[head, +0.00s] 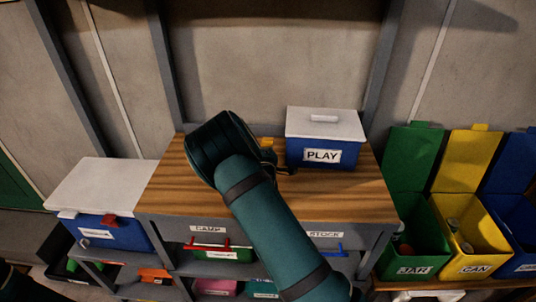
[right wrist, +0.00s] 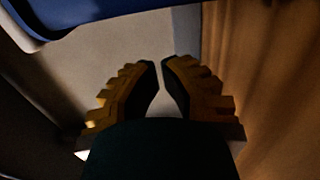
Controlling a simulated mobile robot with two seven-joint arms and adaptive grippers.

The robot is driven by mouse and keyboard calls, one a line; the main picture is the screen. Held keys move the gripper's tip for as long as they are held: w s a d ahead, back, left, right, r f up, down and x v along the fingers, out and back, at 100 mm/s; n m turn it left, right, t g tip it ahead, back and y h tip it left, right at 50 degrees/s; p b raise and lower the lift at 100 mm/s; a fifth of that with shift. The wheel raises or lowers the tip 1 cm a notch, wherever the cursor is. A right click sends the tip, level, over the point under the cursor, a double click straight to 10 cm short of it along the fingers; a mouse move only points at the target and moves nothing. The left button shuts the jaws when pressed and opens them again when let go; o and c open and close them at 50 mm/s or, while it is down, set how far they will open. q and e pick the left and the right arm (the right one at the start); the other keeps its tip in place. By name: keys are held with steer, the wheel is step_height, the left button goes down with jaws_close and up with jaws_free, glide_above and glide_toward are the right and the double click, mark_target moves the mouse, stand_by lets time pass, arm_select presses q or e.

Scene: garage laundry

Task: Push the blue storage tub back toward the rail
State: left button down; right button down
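The blue storage tub (head: 305,152) has a white lid with a light handle and a label reading PLAY. It stands upright on the right part of the wooden worktop (head: 190,190), near the wall. My right gripper (head: 286,168) is low over the worktop, just left of the tub, mostly hidden behind my wrist. In the right wrist view its fingers (right wrist: 161,66) are drawn together with only a sliver between the tips, and nothing is held. A blue edge (right wrist: 85,18) shows at the upper left there. Whether the gripper touches the tub I cannot tell.
A blue box with a white lid (head: 115,236) stands left of the worktop. Green (head: 414,235), yellow (head: 465,238) and blue (head: 517,232) open bins stand at the right. Grey wall posts (head: 165,60) rise behind. The worktop's left part is clear.

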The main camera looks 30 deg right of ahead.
steer(key=x, duration=0.4)
steer(key=shift+s+d, duration=0.9)
steer(key=shift+s, duration=0.25)
steer(key=shift+s+d, duration=0.3)
steer(key=shift+s, duration=0.1)
